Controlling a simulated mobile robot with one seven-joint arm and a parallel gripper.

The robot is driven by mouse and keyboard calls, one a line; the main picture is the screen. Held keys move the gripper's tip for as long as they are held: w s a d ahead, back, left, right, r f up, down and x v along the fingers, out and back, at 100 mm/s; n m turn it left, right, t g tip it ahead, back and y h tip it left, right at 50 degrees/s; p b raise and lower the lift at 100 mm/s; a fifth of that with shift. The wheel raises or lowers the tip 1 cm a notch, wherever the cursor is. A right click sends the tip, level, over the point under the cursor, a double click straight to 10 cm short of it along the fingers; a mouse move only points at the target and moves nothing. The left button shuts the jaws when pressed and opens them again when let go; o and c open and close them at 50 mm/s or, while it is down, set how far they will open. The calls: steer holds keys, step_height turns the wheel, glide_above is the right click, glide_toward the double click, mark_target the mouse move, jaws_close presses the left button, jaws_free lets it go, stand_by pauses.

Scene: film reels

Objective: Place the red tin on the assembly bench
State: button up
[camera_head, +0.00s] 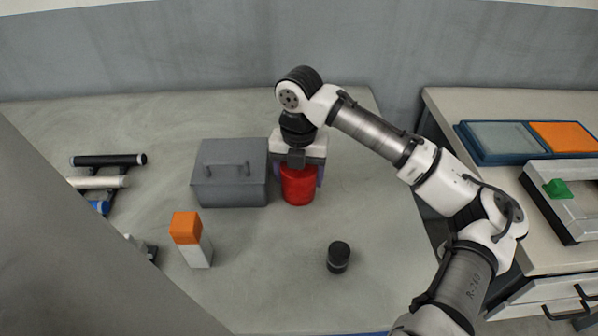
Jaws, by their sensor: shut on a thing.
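The red tin (298,187) is a red cylinder near the middle of the grey table. My gripper (298,180) comes down over it from above, with one finger on each side. The gripper is shut on the tin and covers its top. The tin looks upright. I cannot tell whether its base touches the table. No bench is labelled in view; a second light worktop (450,112) with drawers stands at the right, across a gap.
A grey lidded box (230,186) stands close left of the tin. An orange-topped white block (191,240) and a black cylinder (339,257) stand nearer. Rolls on a rack (108,160) lie left. The right worktop holds a blue tray (487,128) and a device with a green piece (557,189).

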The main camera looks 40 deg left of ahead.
steer(key=o, duration=1.1)
steer(key=shift+o, duration=0.2)
step_height(320, 180, up, 12)
steer(key=shift+r+b, duration=0.2)
steer(key=shift+b, duration=0.25)
